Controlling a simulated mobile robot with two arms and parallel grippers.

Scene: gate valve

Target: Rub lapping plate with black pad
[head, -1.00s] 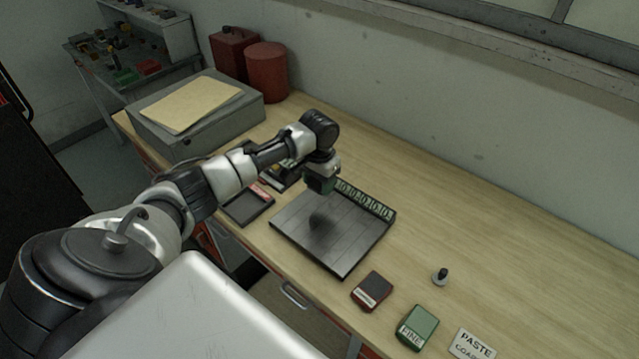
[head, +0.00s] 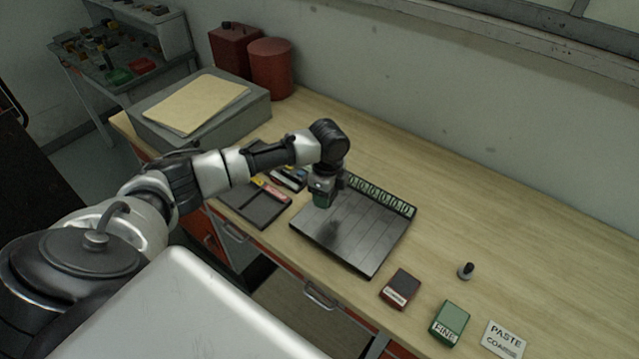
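The lapping plate (head: 365,235) is a dark, grooved slab on the bench, with a strip of green-and-white number counters along its far right edge. A dark smudge lies near its middle. My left gripper (head: 325,187) points down over the plate's far left part. It appears shut on a small dark pad (head: 321,200) that looks dark green to black. The fingers are small and partly hidden, and I cannot tell whether the pad touches the plate. My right gripper is not in view.
A shallow dark tray (head: 262,208) lies left of the plate. A dark red block (head: 399,287), a green block (head: 449,322), a small dark knob (head: 466,270) and a paste card (head: 505,339) lie to the right. A grey box (head: 215,118) stands behind left. The back right bench is clear.

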